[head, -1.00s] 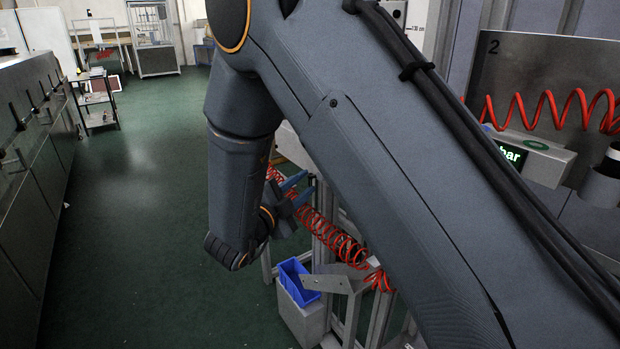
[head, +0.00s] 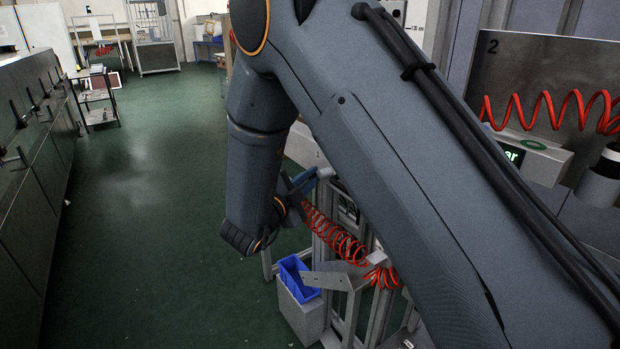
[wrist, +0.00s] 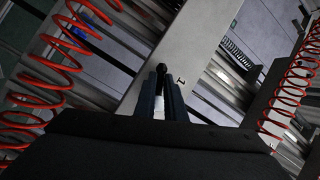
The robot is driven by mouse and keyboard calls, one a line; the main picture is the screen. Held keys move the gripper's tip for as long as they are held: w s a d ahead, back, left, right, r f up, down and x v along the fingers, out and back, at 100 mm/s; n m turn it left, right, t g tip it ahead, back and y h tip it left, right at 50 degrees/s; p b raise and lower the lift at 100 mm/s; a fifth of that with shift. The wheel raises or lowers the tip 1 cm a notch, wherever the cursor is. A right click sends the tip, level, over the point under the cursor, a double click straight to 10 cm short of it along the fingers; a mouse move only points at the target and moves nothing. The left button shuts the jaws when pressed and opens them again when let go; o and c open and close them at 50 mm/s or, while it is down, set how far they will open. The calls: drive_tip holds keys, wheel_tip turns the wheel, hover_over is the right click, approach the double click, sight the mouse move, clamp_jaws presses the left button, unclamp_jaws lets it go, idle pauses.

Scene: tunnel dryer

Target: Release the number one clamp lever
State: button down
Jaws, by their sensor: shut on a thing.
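The clamp lever (wrist: 161,69) shows in the wrist view as a dark round knob on a pale shaft, standing between my two fingers. A flat grey plate (wrist: 188,50) behind it carries a mark like a "1" just right of the lever. My gripper (wrist: 160,90) is shut on the lever, with one finger on each side and the knob beyond the tips. In the head view my gripper (head: 299,184) is partly hidden by my own arm, and the lever cannot be made out there.
Red coiled hoses (wrist: 290,85) hang on both sides in the wrist view. In the head view a red coil (head: 335,238) hangs close to my gripper, above a blue bin (head: 296,276). A panel marked 2 (head: 545,75) stands right. The green floor (head: 150,220) at left is open.

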drive_tip(key=shift+a+b, duration=0.1)
drive_tip(key=shift+b, duration=0.2)
drive_tip(key=m+b, duration=0.1)
drive_tip(key=b, duration=0.1)
drive_tip(key=m+t+h+b, duration=0.1)
drive_tip(key=m+b, duration=0.1)
drive_tip(key=r+m+b, duration=0.1)
drive_tip(key=b, duration=0.1)
drive_tip(key=shift+w+a+m+t, duration=0.2)
drive_tip(key=shift+w+m+t, duration=0.05)
drive_tip(key=shift+m+t, duration=0.05)
drive_tip(key=shift+r+h, duration=0.1)
drive_tip(key=shift+h, duration=0.2)
drive_tip(key=c, duration=1.8)
unclamp_jaws()
drive_tip(key=shift+a, duration=0.15)
drive_tip(key=shift+c, duration=0.2)
drive_tip(key=shift+d, duration=0.2)
